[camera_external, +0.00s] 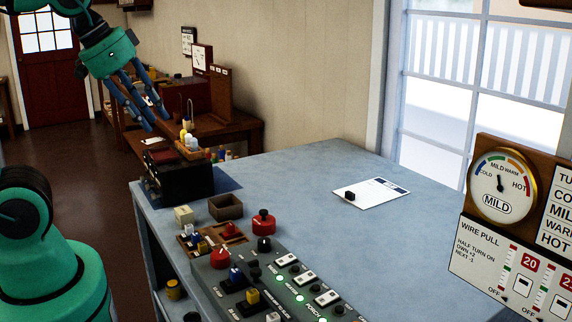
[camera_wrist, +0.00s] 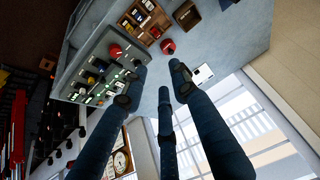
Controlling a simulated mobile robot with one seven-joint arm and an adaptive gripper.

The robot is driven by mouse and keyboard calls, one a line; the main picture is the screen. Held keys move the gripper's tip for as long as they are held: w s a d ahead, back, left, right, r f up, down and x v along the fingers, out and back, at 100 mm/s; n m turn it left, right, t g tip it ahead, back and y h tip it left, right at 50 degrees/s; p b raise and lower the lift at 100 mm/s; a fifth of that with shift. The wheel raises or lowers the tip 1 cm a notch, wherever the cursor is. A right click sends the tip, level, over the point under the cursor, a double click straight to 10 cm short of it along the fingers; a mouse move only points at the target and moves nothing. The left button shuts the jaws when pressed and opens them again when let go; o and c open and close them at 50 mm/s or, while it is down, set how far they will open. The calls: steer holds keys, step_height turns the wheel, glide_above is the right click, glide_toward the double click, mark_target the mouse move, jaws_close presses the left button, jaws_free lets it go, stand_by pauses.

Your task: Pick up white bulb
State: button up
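A small pale, rounded piece that looks like the white bulb (camera_external: 187,125) stands among small yellow and white pieces in a wooden tray (camera_external: 194,154) on a black box (camera_external: 181,182), at the table's far left corner. It is too small to make out surely, and I cannot pick it out in the wrist view. My gripper (camera_external: 147,112) is in the air up and left of the tray in the external view, apart from it. Its blue fingers also show in the wrist view (camera_wrist: 157,90), spread with nothing between them.
A control panel (camera_external: 216,282) with knobs and switches lies along the table's (camera_external: 310,215) near left side. A red knob-topped piece (camera_external: 263,222), an open brown box (camera_external: 226,207) and a white card (camera_external: 371,193) are on the table. The middle is clear.

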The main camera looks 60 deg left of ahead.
steer(key=w+a+r+n+g+p, duration=0.35)
steer(key=w+a+n+p, duration=0.35)
steer(key=w+a+n, duration=0.8)
steer(key=w+a+f+n+p, duration=0.1)
steer(key=a+f+n+p, duration=0.1)
steer(key=a+n, duration=0.4)
steer(key=w+a+f+n+g+p, duration=0.1)
steer(key=w+a+f+n+p, duration=0.1)
steer(key=a+n, duration=0.4)
steer(key=w+a+f+n+g+p, duration=0.1)
steer(key=a+f+n, duration=0.3)
steer(key=a, duration=0.5)
steer(key=shift+w+n+p, duration=0.25)
steer(key=shift+n+p, duration=0.2)
steer(key=shift+n, duration=0.55)
steer(key=shift+a, duration=0.1)
steer(key=shift+f, duration=4.25)
